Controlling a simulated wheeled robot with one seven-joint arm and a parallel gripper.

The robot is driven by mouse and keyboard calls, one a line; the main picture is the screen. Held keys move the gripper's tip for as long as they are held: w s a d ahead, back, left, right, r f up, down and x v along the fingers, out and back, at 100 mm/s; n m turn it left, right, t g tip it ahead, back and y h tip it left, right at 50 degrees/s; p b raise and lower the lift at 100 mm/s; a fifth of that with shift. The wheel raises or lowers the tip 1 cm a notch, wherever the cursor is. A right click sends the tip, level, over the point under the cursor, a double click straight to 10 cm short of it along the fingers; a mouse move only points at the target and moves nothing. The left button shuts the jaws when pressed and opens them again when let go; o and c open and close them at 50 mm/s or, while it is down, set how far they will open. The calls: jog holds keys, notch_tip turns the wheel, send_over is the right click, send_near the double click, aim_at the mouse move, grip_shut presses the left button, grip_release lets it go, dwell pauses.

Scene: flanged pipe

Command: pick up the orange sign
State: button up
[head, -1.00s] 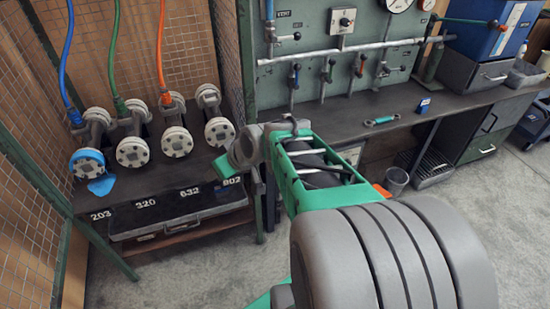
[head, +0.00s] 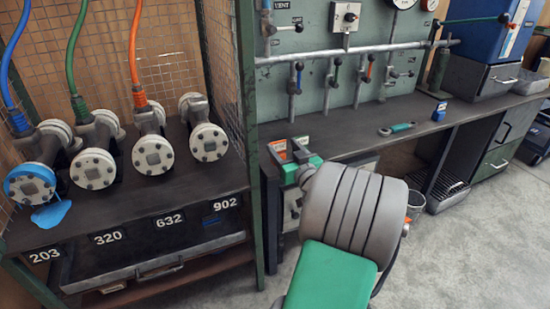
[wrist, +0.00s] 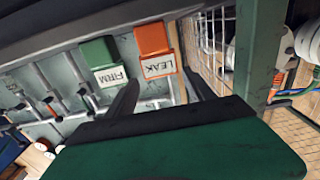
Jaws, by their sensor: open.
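The orange sign (wrist: 155,50) is a small block with a white plate reading LEAK, upside down in the wrist view. It stands on the bench beside a green sign (wrist: 104,62) reading FIRM. In the head view the orange sign (head: 278,146) shows at the bench's left end, just beyond my wrist. My gripper (wrist: 160,80) is open and empty, its two dark fingers pointing toward the orange sign, which appears between and beyond the tips. I see no contact. In the head view my arm mostly hides the gripper.
A dark bench (head: 345,140) runs to the right, with a green-handled wrench (head: 397,129) and a small blue box (head: 439,111). A green mesh-cage post (head: 248,130) stands close left of the signs. Flanged pipes (head: 92,168) sit on the left shelf. Valves line the back panel (head: 318,75).

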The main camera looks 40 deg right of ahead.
aim_at(279, 143)
jog(key=x, duration=0.4)
jog(key=shift+a+f+b, duration=0.1)
jog(key=shift+f+b, duration=0.05)
jog(key=shift+b, duration=0.15)
jog(key=shift+c, duration=0.4)
jog(key=c, duration=1.1)
jog(key=shift+c, duration=0.2)
